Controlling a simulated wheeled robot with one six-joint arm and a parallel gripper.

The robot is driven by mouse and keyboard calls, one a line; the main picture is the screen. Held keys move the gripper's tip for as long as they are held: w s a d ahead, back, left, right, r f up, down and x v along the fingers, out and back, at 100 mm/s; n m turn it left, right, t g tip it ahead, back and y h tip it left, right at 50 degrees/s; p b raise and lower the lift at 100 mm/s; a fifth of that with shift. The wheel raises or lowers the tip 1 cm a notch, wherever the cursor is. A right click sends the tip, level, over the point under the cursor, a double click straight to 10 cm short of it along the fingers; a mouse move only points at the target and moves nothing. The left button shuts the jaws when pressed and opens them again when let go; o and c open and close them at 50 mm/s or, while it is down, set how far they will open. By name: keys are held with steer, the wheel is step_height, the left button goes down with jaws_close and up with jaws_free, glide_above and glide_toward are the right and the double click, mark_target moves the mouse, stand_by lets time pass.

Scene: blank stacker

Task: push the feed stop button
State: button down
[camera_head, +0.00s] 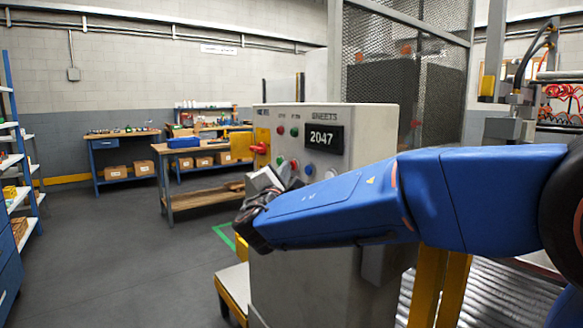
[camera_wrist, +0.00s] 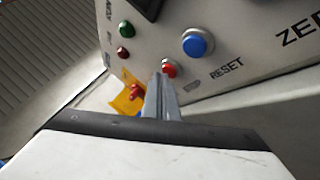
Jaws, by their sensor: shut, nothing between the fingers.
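The control box (camera_head: 365,128) shows a panel with small coloured buttons and a display reading 2047. In the wrist view a red button (camera_wrist: 169,68) sits just beyond the tips of my shut gripper (camera_wrist: 161,82), which partly cover it. I cannot tell whether they touch it. No feed stop label is readable. A blue button (camera_wrist: 196,43) lies up and right of the tips, with RESET printed below it. A green button (camera_wrist: 125,28) and a dark red one (camera_wrist: 123,53) are to the left. In the head view my arm hides the lower panel.
A red handle (camera_head: 260,149) on a yellow plate stands out at the box's left edge; it shows left of my fingers in the wrist view (camera_wrist: 136,91). A wooden bench (camera_head: 205,199) is behind on the left. A mesh guard (camera_head: 440,60) rises behind the box. Open floor lies left.

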steer(key=shift+s+a, duration=0.4)
steer(key=shift+a, duration=0.15)
steer(key=shift+s+a, duration=0.7)
steer(key=shift+a, duration=0.35)
steer(key=shift+s+a, duration=0.7)
steer(key=shift+a, duration=0.35)
